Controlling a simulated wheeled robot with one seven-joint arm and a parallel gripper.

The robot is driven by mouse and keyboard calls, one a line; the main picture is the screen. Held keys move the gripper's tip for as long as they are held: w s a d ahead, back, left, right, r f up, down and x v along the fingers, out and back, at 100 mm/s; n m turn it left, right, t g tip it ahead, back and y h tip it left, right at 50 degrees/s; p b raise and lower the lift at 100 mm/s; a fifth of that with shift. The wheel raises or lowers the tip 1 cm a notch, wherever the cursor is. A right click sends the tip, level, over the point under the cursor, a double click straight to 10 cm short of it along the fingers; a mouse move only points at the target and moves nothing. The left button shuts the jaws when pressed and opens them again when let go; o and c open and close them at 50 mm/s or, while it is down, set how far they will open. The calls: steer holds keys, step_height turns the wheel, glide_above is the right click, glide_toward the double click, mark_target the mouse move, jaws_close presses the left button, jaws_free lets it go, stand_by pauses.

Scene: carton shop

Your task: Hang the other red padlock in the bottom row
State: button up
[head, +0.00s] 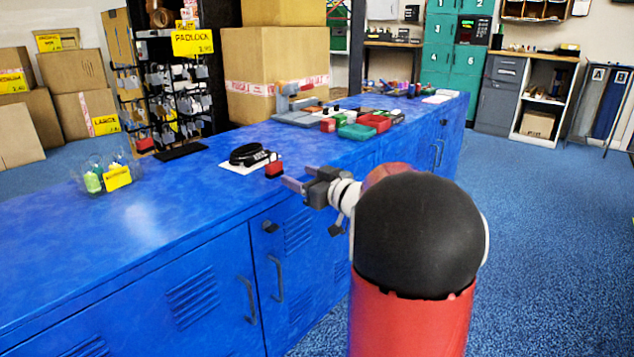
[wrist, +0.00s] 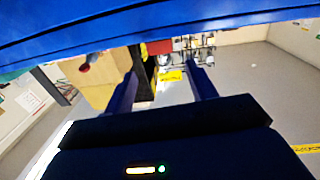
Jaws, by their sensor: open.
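A red padlock (head: 274,168) stands on the blue counter, by the right edge of a white sheet with a black coiled item. The black padlock rack (head: 172,92) stands farther back on the counter, with several grey padlocks on its pegs. Another red padlock (head: 144,141) hangs low at the rack's left side. My gripper (head: 294,177) is open and empty, just right of the red padlock on the counter and apart from it. In the wrist view my gripper's fingers (wrist: 164,73) are spread with nothing clearly between them; a blurred red patch (wrist: 160,47) lies beyond.
The blue counter (head: 140,222) has bare room at its near left. A clear bin (head: 103,178) with a yellow tag stands at its left. Red and green trays (head: 372,123) and a grey device crowd the counter farther right. Large cartons (head: 275,72) stand behind.

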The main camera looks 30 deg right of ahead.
mark_target(277, 168)
steer(key=shift+n+y, duration=0.3)
steer(key=shift+y, duration=0.4)
steer(key=shift+d+f+p+x, duration=0.1)
steer(key=shift+f+p+x, duration=0.15)
steer(key=shift+x, duration=1.25)
steer(key=shift+d+f+p+x, duration=0.1)
steer(key=shift+d+f+x, duration=0.1)
steer(key=shift+x, duration=1.35)
steer(key=shift+d+f+p+x, duration=0.1)
steer(key=shift+f+p+x, duration=0.15)
steer(key=shift+x, duration=1.25)
steer(key=shift+w, duration=0.15)
steer(key=c, duration=0.8)
steer(key=shift+o, duration=0.2)
steer(key=shift+r+p, duration=0.25)
steer(key=shift+p, duration=0.1)
steer(key=shift+s+r+p, duration=0.2)
steer(key=shift+r+p, duration=0.5)
steer(key=shift+r, duration=0.05)
